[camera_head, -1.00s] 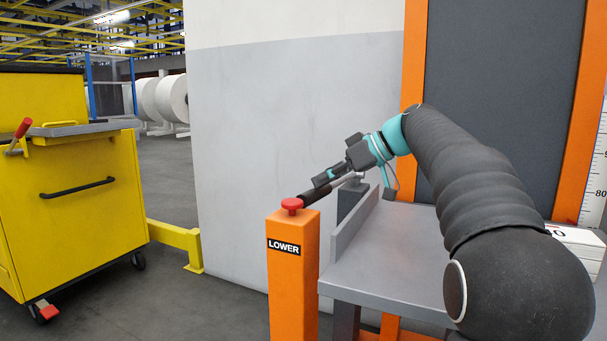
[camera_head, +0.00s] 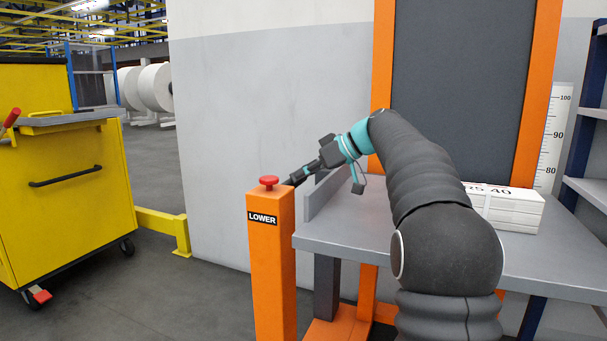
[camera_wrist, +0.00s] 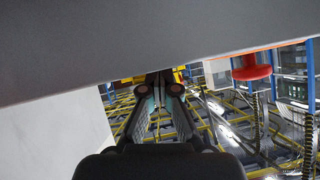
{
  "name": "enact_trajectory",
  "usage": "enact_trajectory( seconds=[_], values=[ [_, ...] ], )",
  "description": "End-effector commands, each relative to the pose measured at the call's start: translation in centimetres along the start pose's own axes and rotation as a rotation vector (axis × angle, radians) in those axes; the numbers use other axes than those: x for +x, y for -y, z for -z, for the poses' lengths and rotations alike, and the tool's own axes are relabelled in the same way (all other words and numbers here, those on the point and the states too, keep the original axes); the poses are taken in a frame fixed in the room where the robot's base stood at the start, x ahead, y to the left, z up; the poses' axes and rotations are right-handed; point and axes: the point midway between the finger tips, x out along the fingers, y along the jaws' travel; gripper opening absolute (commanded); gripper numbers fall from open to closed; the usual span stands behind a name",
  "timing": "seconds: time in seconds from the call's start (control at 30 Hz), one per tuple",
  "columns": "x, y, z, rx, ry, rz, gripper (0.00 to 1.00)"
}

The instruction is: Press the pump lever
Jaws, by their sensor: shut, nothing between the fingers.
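My gripper (camera_head: 308,173) is at the left end of the grey table, just right of the red button (camera_head: 268,181) on the orange post (camera_head: 271,265) marked LOWER. In the wrist view my gripper (camera_wrist: 159,86) has its fingers together and empty, with the red button (camera_wrist: 251,69) off to the right. No pump lever shows clearly now. A dark bar end shows beside the button, but I cannot tell lever from fingers there. A red-gripped lever (camera_head: 9,122) sticks out from the yellow cart (camera_head: 75,185) at far left, away from my gripper.
The grey table (camera_head: 345,228) has a raised left edge plate (camera_head: 325,192). A white bundle (camera_head: 505,209) lies on it at the right, near a height scale (camera_head: 552,135). A red pedal (camera_head: 39,295) is at the cart's foot. Floor between cart and post is clear.

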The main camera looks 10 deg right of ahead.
Motion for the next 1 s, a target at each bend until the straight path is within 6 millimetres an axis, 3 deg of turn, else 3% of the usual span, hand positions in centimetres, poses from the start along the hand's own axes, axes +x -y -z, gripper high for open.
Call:
enact_trajectory(
  seconds=[0.03, 0.13, 0.33, 0.7, 1.0],
  values=[
    [0.8, 0.0, -0.5, 0.01, 0.013, 0.016, 0.0],
    [0.1, 0.2, 0.4, 0.007, 0.011, 0.016, 0.0],
    [-2.8, 1.0, 3.4, -0.001, 0.0, 0.009, 0.0],
    [-10.4, 1.4, 2.9, 0.0, -0.005, -0.003, 0.0],
    [-12.8, 1.8, 2.9, -0.003, -0.004, 0.0, 0.0]
  ],
)
